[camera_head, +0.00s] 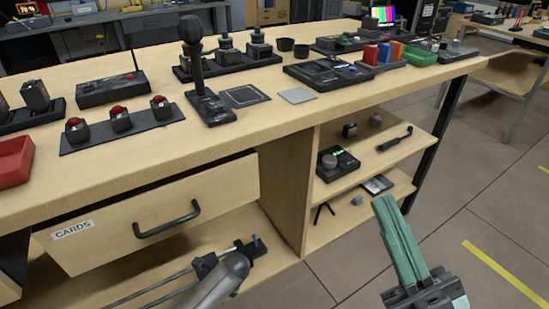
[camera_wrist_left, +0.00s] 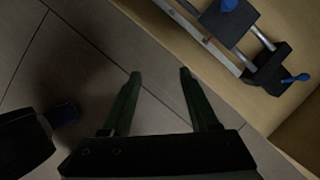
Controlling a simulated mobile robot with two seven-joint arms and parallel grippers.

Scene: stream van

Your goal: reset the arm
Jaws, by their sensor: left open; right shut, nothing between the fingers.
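My right gripper (camera_head: 384,205) shows at the lower right in the head view, its green fingers together with nothing between them. It is over the floor, to the right of the bench's lower shelves. My left gripper (camera_wrist_left: 160,76) shows in the left wrist view with its two dark green fingers apart and empty over the floor tiles. A grey rounded part of my left arm (camera_head: 228,280) shows at the bottom of the head view, in front of the lowest shelf. The left fingers are not seen in the head view.
The wooden bench (camera_head: 290,115) holds several devices, including a black joystick (camera_head: 193,60). The drawer (camera_head: 150,215) marked CARDS stands out below the top. A rail device with blue knobs (camera_wrist_left: 225,25) lies on the shelf, right of my left fingers.

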